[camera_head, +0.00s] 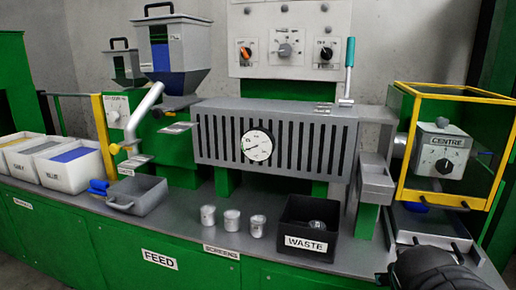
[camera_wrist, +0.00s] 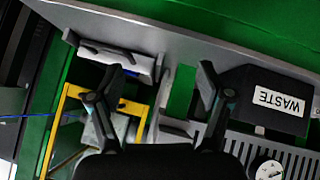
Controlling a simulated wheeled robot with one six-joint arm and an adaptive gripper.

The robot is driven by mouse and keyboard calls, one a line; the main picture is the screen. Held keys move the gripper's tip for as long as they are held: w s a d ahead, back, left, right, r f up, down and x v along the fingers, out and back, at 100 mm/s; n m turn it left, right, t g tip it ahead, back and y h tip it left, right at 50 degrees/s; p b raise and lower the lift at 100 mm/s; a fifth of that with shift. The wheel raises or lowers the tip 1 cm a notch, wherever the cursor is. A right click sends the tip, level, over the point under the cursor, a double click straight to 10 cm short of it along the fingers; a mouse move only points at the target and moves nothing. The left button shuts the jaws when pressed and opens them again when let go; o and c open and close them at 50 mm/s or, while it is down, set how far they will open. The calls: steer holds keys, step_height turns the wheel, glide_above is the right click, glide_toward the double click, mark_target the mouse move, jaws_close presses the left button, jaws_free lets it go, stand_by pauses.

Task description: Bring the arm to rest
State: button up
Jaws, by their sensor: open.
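My gripper (camera_wrist: 162,72) shows in the wrist view with its two dark fingers spread wide apart. No object is held between the fingertips. Beyond the fingers lie the bench edge, the yellow-framed booth and the black WASTE bin. In the head view a dark part of my arm (camera_head: 440,270) shows at the bottom right, in front of the bench below the booth. The fingers cannot be made out there. A thin blue line (camera_wrist: 30,116), perhaps a cable, shows at the left in the wrist view.
A black WASTE bin (camera_head: 306,241) stands on the bench beside several small metal cups. The yellow-framed booth (camera_head: 399,160) with a CENTRE dial box (camera_head: 440,150) rises near my arm. A grey slotted unit (camera_head: 320,140) and hopper (camera_head: 175,55) stand behind. White bins (camera_head: 75,176) sit far left.

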steer(key=s+a+g+y, duration=0.1)
steer(key=s+a+y, duration=0.1)
steer(key=s+a, duration=0.2)
steer(key=s+a+f+n+g+y, duration=0.1)
steer(key=s+a, duration=0.3)
steer(key=a, duration=0.5)
steer(key=shift+s+a+y, duration=0.25)
steer(key=shift+s+y, duration=0.15)
steer(key=shift+y, duration=0.5)
